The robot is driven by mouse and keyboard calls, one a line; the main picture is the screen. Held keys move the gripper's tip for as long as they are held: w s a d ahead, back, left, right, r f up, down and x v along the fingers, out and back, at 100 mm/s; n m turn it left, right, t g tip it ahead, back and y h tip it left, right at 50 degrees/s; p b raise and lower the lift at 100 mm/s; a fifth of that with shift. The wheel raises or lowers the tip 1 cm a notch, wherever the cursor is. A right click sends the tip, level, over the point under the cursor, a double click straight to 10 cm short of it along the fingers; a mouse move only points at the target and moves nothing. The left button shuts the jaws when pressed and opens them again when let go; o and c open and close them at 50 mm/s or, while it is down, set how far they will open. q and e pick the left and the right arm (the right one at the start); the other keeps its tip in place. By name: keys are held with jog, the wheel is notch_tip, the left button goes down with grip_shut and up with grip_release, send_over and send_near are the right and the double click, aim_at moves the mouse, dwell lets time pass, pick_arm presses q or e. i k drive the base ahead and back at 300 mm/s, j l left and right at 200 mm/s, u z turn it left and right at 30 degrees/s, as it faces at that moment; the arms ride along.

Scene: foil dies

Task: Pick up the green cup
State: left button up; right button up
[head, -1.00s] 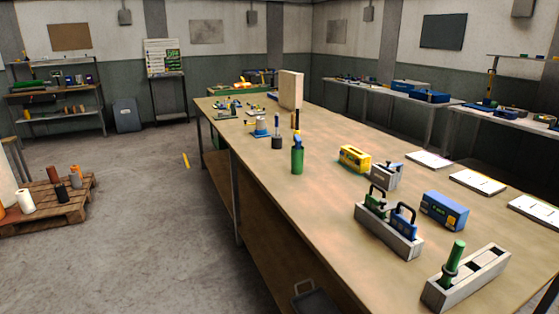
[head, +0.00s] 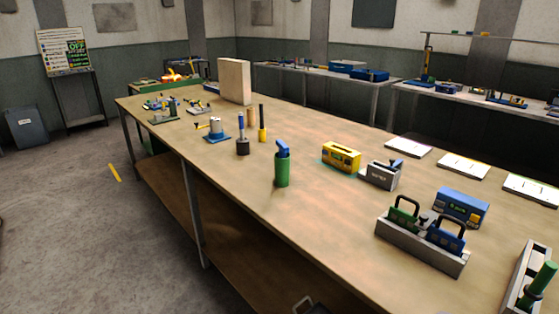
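A green cup (head: 282,171) stands upright on the long wooden table (head: 330,222), near its left edge. A blue object (head: 282,149) sticks out of its top. Neither of my grippers shows in the head view.
A dark-based tool (head: 242,146) and a blue-based piece (head: 216,137) stand behind the cup. To its right are a yellow box (head: 341,157), a grey block (head: 380,174), a blue box (head: 462,206) and a grey holder (head: 420,246) with green and blue handled pieces.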

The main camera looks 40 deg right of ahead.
aim_at(282, 166)
jog(key=i+z, duration=0.15)
jog(key=i, duration=0.6)
jog(key=i+j+z, duration=0.15)
jog(key=i, duration=0.55)
